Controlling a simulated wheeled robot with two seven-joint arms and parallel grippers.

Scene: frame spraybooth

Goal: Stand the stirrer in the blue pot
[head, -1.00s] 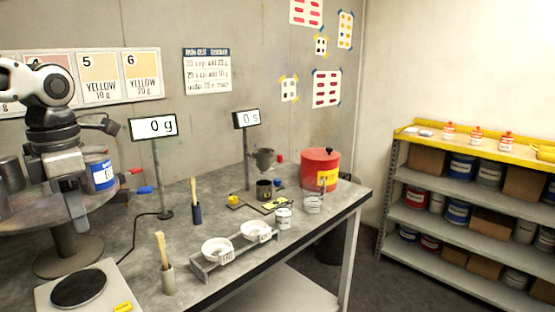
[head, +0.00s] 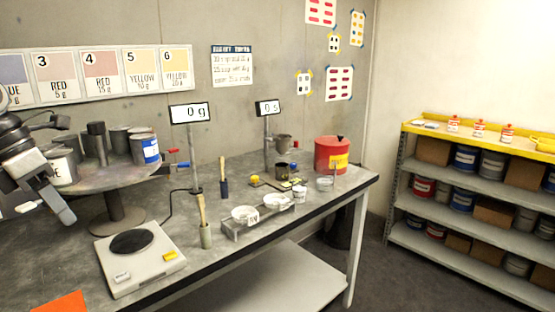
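A dark blue pot (head: 224,189) stands on the bench with a light wooden stick (head: 221,168) upright in it. Nearer, a grey-beige pot (head: 206,236) holds another wooden stick (head: 201,210), leaning slightly. I cannot tell which stick is the stirrer. My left gripper (head: 60,215) is at the left edge, in front of the round turntable and well left of both pots. Its fingers are seen edge-on, so I cannot tell whether it is open. Nothing is visibly held in it. My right gripper is not in view.
A scale (head: 140,262) with a dark round plate sits at the front left. A turntable (head: 112,177) carries several cans. A rack (head: 262,222) holds white bowls. A red container (head: 330,150) stands at the far right. An orange sheet (head: 60,303) lies at the front edge.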

